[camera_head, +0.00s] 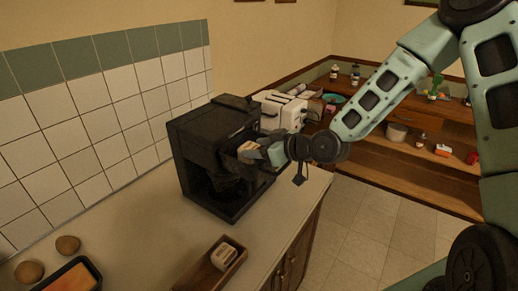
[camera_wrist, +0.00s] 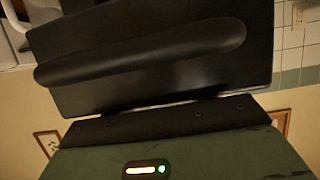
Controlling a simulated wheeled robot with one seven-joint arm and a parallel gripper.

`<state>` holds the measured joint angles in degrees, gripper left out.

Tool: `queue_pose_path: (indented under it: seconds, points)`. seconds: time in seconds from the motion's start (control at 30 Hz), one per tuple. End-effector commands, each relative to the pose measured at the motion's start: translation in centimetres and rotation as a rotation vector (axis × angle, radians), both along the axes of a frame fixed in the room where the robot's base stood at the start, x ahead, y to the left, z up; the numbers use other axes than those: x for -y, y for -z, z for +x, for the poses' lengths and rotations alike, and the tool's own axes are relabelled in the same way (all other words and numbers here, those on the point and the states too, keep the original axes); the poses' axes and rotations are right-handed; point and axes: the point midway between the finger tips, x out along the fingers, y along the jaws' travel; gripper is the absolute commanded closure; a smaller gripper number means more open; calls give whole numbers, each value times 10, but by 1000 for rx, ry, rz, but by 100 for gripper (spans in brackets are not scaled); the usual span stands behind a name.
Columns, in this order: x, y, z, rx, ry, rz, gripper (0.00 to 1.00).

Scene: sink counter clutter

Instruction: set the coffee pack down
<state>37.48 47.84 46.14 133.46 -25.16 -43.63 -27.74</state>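A small tan thing (camera_head: 248,146) shows at the tip of my gripper (camera_head: 258,152) in the head view, in front of the black coffee machine (camera_head: 212,165). It may be the coffee pack, but it is too small and dark to be sure. My gripper is raised above the counter (camera_head: 145,225), close to the machine's front. Whether its fingers are closed on the tan thing is not clear. In the wrist view a large black panel with a long rounded ridge (camera_wrist: 145,55) fills the middle and hides what lies beyond; the fingertips cannot be made out there.
A wooden tray (camera_head: 196,275) with a small cream object (camera_head: 223,255) stands at the counter's front. A white toaster (camera_head: 284,112) stands behind the machine. Two round brown items (camera_head: 68,245) and a dark tray with orange contents (camera_head: 72,278) lie at lower left. Counter left of the machine is clear.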

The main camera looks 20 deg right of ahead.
Motion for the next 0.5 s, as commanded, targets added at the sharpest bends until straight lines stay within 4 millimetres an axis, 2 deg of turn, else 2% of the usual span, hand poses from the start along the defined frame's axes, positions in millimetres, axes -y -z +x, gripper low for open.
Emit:
queue_pose_path:
  seconds: [0.03,0.1,0.37,0.5]
  points:
    - [2,15,-7,-35,-4,-11,31]
    - [2,16,-8,-37,-4,-11,26]
    - [2,16,-8,-36,-6,-11,26]
    - [2,6,-8,-37,-5,-11,26]
